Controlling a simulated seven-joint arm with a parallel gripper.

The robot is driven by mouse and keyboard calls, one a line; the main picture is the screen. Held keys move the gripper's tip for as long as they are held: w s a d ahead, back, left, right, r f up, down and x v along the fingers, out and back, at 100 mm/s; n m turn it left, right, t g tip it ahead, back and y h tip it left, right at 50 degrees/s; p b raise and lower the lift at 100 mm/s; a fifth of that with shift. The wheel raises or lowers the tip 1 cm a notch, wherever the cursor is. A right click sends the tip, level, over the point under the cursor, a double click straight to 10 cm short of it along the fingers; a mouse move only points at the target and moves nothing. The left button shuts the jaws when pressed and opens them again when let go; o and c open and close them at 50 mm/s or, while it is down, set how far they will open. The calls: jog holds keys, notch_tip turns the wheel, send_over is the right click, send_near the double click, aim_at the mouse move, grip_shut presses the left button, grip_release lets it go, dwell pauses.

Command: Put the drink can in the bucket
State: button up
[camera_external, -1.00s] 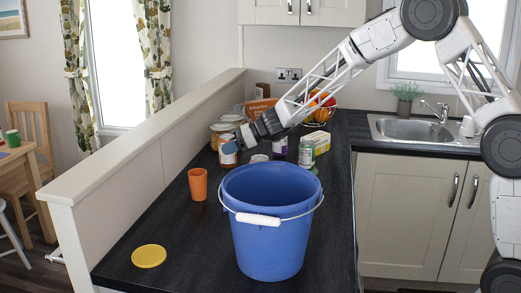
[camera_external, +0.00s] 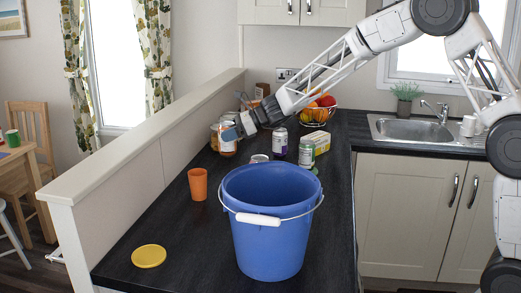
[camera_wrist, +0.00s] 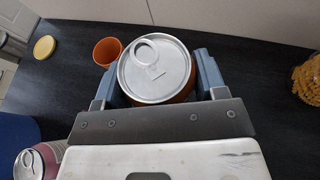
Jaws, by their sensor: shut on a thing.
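The drink can (camera_wrist: 157,72), with a silver lid, ring tab and a strip of orange side showing, sits between the two fingers of my gripper (camera_wrist: 157,84) in the wrist view. The fingers are shut on it. In the external view my gripper (camera_external: 236,127) is behind and left of the bucket, by the jars, and the can (camera_external: 228,148) shows below the fingers, partly hidden. The blue bucket (camera_external: 268,235) stands upright on the dark counter, its white-gripped handle lowered at the front. The bucket's edge (camera_wrist: 14,135) also shows at the left of the wrist view.
An orange cup (camera_external: 198,184) and a yellow lid (camera_external: 149,256) lie left of the bucket. A fruit basket (camera_external: 316,115) is further back. A pasta jar (camera_wrist: 308,80) is at right.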

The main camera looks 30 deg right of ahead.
jog(key=shift+w+d+r, duration=0.1)
jog(key=shift+d, duration=0.05)
jog(key=w+d+r+m+t+h, duration=0.1)
jog(key=d+m+t+h, duration=0.25)
jog(key=d, duration=0.55)
jog(key=w+d+r+m+t+h, duration=0.1)
jog(key=d+r+m+t+h, duration=0.2)
jog(key=d, duration=0.5)
jog(key=s+d+f+m+h, duration=0.2)
jog(key=d+m, duration=0.1)
jog(key=d, duration=0.4)
jog(key=s+d+f+m+t+h, duration=0.1)
jog(key=s+d+f+m+h, duration=0.1)
jog(key=d, duration=0.4)
jog(key=shift+d+f+m+h, duration=0.4)
jog(key=shift+m+h, duration=0.25)
jog(key=shift+h, duration=0.2)
jog(key=shift+r, duration=0.15)
